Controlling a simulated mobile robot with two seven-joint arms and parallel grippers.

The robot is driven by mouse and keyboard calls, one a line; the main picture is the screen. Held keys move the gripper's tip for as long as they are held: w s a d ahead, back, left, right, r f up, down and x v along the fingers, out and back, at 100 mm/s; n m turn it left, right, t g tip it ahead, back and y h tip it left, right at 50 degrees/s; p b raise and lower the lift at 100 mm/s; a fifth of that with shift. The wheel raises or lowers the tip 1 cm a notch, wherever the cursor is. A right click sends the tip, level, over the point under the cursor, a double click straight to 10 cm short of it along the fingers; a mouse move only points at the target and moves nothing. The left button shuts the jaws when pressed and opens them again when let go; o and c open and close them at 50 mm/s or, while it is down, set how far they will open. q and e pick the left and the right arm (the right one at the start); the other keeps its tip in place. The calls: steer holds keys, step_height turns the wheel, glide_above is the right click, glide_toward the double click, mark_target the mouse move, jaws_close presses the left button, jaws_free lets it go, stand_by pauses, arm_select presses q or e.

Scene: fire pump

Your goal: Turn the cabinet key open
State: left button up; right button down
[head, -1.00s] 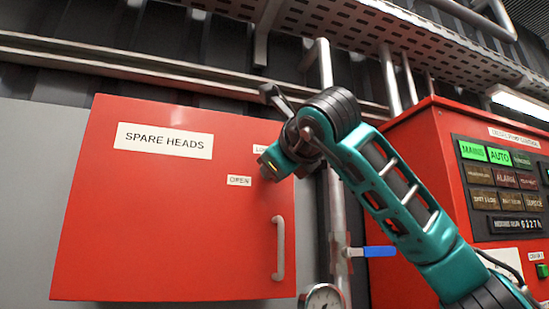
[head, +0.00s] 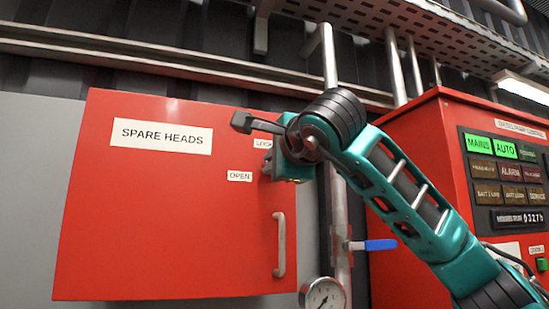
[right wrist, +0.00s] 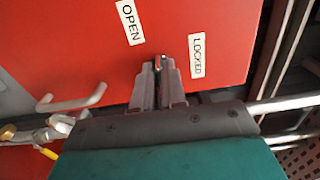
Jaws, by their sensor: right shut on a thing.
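The red cabinet (head: 160,235) labelled SPARE HEADS hangs on the wall in the head view, its door closed. Its OPEN label (head: 239,176) shows beside my right gripper (head: 268,167), and the other label above is partly covered. In the right wrist view, my right gripper (right wrist: 159,68) is shut on the key at the door's face, between the OPEN label (right wrist: 130,22) and the LOCKED label (right wrist: 196,56). The fingers hide most of the key, so its angle cannot be told. My left gripper is not in view.
A pale door handle (head: 280,245) is below the gripper. A vertical pipe (head: 338,210) with a blue lever (head: 374,245) and a gauge (head: 322,296) stands right of the cabinet. A red control panel (head: 420,130) is farther right.

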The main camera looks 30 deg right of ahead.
stand_by(0.6)
steer(key=c, duration=1.3)
jaws_free()
steer(key=b+v, duration=0.2)
steer(key=v, duration=1.1)
steer(key=shift+w, duration=0.1)
